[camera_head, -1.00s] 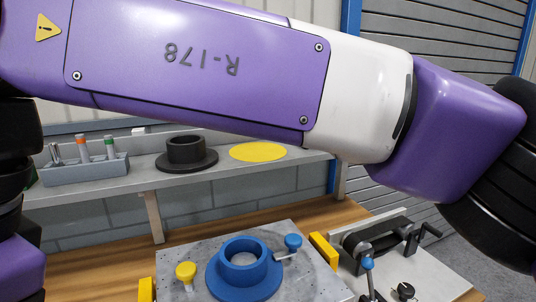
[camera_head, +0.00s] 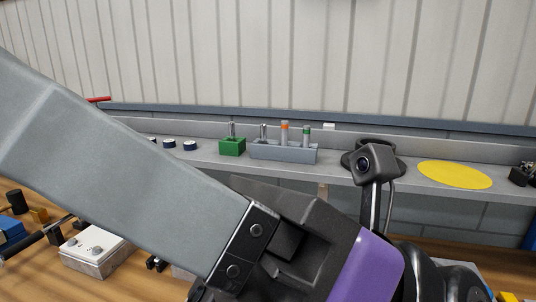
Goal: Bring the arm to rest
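My gripper (camera_head: 285,230) fills the lower middle of the head view, very close to the camera. Its dark body joins a purple wrist section at the lower right. A long grey finger-like piece, bolted to the body, reaches to the upper left and out of the picture. The fingertips are not visible, so I cannot tell its opening or whether it holds anything. A small dark camera on a stalk, part of my wrist, stands up right of the body.
A back shelf carries a green block (camera_head: 232,146), a grey peg holder (camera_head: 284,153) and a yellow disc (camera_head: 455,175). A black part is partly hidden behind my wrist camera. A white box (camera_head: 95,250) and a blue item (camera_head: 12,234) are on the wooden bench at left.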

